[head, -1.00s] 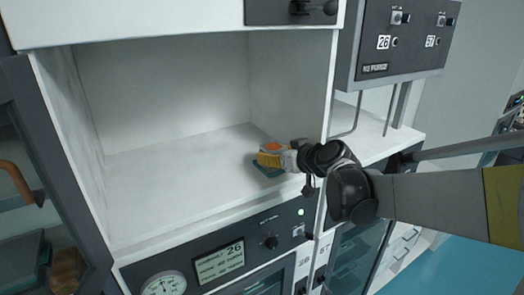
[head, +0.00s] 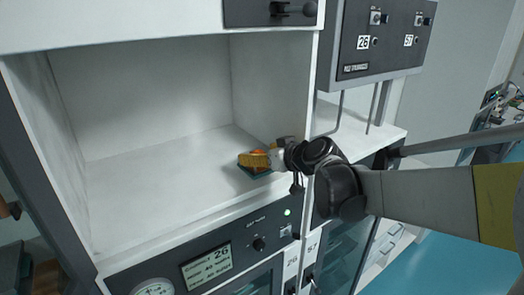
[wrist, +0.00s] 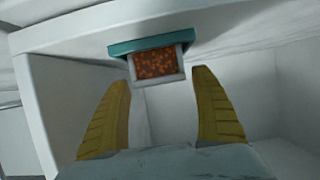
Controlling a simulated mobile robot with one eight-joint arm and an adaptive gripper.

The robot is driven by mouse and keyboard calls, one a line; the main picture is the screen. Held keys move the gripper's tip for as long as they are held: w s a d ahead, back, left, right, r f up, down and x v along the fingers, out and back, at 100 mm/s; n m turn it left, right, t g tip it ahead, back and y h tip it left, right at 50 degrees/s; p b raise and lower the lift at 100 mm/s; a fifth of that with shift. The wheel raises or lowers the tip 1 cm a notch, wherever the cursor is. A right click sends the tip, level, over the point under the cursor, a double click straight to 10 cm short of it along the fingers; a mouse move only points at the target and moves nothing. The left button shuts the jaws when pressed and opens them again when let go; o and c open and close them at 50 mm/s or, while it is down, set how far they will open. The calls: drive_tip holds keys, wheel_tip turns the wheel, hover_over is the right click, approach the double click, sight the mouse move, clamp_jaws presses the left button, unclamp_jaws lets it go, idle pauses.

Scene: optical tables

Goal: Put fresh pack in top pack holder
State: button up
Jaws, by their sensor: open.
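A pack (wrist: 158,66) with a pale frame and orange-brown granules shows in the wrist view, set against a teal base (wrist: 126,49). In the head view the teal base (head: 254,173) lies on the floor of the open white compartment, near its right wall. A bit of orange (head: 258,151) shows there behind my fingers. My gripper (head: 254,160) is at the pack, mostly covering it in the head view. In the wrist view my gripper's yellow fingers (wrist: 165,100) are open, spread on either side of the pack's line, with nothing clearly held between them. I cannot tell which thing is the top pack holder.
The compartment floor (head: 150,185) is clear to the left. Its right wall (head: 275,90) stands close to my gripper. Below is a dark panel with a display (head: 207,266) and a gauge (head: 153,289). A dark box marked 26 and 57 (head: 385,40) hangs at the right.

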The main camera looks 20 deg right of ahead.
drive_tip(key=b+v, duration=0.2)
drive_tip(key=v, duration=0.9)
drive_tip(key=s+a+f+m+g+h, duration=0.1)
drive_tip(key=s+a+f+g+h, duration=0.1)
drive_tip(key=s+f, duration=0.6)
drive_tip(key=s+a+f+m+g+h, duration=0.1)
drive_tip(key=s+f+m+g+h, duration=0.1)
drive_tip(key=s+f, duration=0.6)
drive_tip(key=s+g, duration=0.1)
drive_tip(key=s, duration=0.2)
drive_tip(key=shift+s+a+f+m+g, duration=0.15)
drive_tip(key=shift+s+a+m+g, duration=0.15)
drive_tip(key=shift+s+a+g, duration=0.1)
